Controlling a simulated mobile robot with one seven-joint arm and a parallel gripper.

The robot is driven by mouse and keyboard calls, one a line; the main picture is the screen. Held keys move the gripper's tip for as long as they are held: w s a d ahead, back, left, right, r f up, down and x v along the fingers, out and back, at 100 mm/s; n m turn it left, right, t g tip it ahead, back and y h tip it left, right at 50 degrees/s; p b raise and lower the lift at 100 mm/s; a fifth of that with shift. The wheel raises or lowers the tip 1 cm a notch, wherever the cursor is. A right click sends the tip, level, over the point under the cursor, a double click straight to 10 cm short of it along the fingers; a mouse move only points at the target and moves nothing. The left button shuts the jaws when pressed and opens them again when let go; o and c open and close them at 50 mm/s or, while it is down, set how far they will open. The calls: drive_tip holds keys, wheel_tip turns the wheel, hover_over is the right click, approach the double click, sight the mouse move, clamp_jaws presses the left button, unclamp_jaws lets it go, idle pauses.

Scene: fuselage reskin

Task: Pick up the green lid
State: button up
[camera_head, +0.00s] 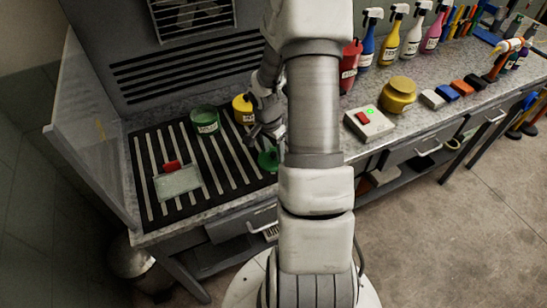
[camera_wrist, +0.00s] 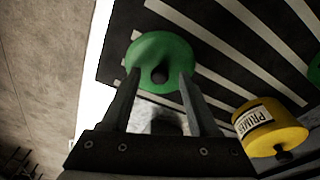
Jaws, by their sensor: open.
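The green lid (camera_wrist: 163,50) is a round green disc with a dark knob in its middle. In the wrist view it lies on the black and pale striped bench top, just ahead of my fingertips. My gripper (camera_wrist: 158,82) is open, with one finger on each side of the knob in that view. I cannot tell whether the fingers touch the lid. In the head view the green lid (camera_head: 268,159) shows partly beside my arm, and my gripper (camera_head: 266,138) is just above it.
A green can (camera_head: 205,119) and a yellow can (camera_head: 243,108) stand behind the lid; the yellow one (camera_wrist: 268,128) reads PRIMER. A tray with a red-handled tool (camera_head: 177,183) lies left. A button box (camera_head: 369,123) and a dark yellow tin (camera_head: 398,95) stand right.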

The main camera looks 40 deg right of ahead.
drive_tip(key=shift+c, duration=0.3)
clamp_jaws()
